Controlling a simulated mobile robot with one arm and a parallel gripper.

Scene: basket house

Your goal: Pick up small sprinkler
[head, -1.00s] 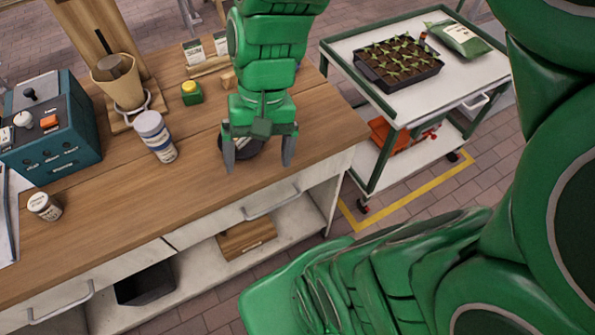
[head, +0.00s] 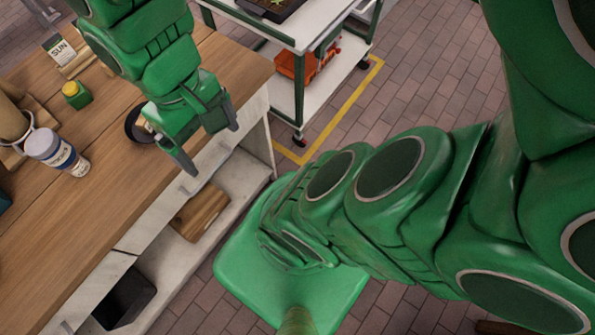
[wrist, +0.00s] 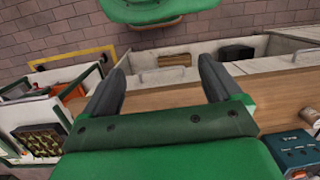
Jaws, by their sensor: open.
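I cannot tell for sure which thing is the small sprinkler. A small green piece with a yellow top (head: 77,94) stands on the wooden bench (head: 105,185) in the head view. A dark round dish-like thing (head: 139,127) lies near the bench's right end, partly hidden by my gripper. My gripper (head: 212,146) is open and empty, over the front edge near that end, apart from the green piece. In the wrist view my gripper (wrist: 162,66) shows its two fingers spread with nothing between them.
A brown block (head: 201,213) and a black bin (head: 123,298) sit on the lower shelf. A green-framed cart (head: 299,93) stands beyond, with open floor beside it.

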